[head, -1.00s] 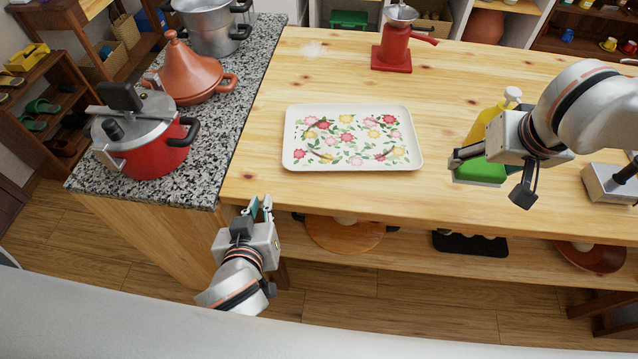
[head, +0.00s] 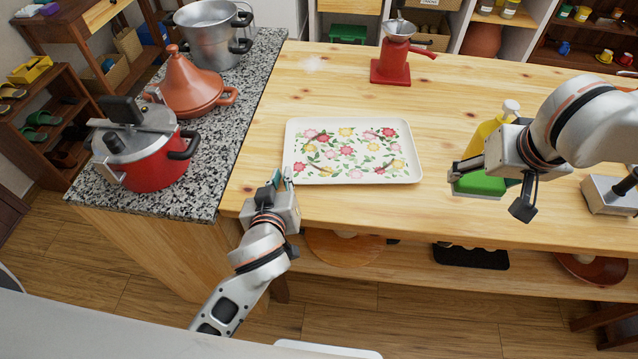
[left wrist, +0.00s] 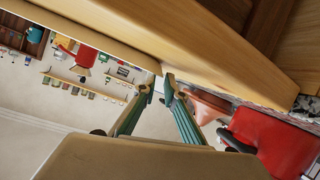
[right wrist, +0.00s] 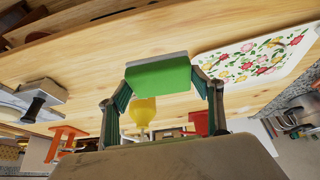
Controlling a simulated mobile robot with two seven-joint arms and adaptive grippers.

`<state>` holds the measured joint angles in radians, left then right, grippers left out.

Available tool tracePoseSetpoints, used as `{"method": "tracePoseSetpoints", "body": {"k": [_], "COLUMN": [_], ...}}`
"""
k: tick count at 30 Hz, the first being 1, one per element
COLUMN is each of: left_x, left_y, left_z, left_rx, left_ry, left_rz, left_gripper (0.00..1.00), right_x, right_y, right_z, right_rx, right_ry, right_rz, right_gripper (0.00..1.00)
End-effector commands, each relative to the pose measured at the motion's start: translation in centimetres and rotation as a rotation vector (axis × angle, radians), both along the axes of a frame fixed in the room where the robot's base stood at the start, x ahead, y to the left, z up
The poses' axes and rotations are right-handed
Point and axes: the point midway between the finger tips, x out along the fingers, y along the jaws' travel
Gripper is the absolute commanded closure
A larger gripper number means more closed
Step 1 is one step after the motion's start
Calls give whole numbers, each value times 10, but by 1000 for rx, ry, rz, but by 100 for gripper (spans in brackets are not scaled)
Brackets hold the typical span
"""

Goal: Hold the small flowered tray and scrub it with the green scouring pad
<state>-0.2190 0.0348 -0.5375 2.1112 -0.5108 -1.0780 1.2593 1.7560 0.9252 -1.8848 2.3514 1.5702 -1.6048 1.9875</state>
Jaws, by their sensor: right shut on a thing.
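The small flowered tray (head: 408,174), cream with pink, red and yellow flowers, lies flat on the wooden table. It also shows in the right wrist view (right wrist: 232,50). My left gripper (head: 281,179) is at the tray's near left corner by the table edge. Its fingers (left wrist: 160,78) are a little apart with nothing visible between them; whether they touch the tray is unclear. My right gripper (right wrist: 160,88) is shut on the green scouring pad (right wrist: 158,76), right of the tray. The pad also shows in the head view (head: 478,185), held over the table.
A yellow bottle (head: 484,133) stands just behind the right gripper. A red coffee grinder (head: 393,62) is at the back. A red pressure cooker (head: 150,165), a tagine (head: 192,88) and a steel pot (head: 212,40) stand on the granite counter at left. Table front centre is clear.

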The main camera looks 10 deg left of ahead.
Motion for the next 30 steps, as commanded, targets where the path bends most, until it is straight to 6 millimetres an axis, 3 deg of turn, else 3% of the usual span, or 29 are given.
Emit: {"method": "tracePoseSetpoints", "body": {"k": [8,16,18,30], "left_x": [18,19,19,19], "left_y": [2,2,2,2], "left_z": [-7,-8,-8,-8], "left_rx": [0,0,0,2], "left_ry": [0,1,1,2], "left_rz": [0,0,1,1], "left_gripper": [89,89,100,100], "right_x": [0,0,0,0], "right_y": [0,0,0,0], "right_z": [0,0,0,0], "right_rx": [0,0,0,0], "right_ry": [0,0,0,0], "right_rz": [0,0,0,0], "right_gripper": [58,58,58,58]}}
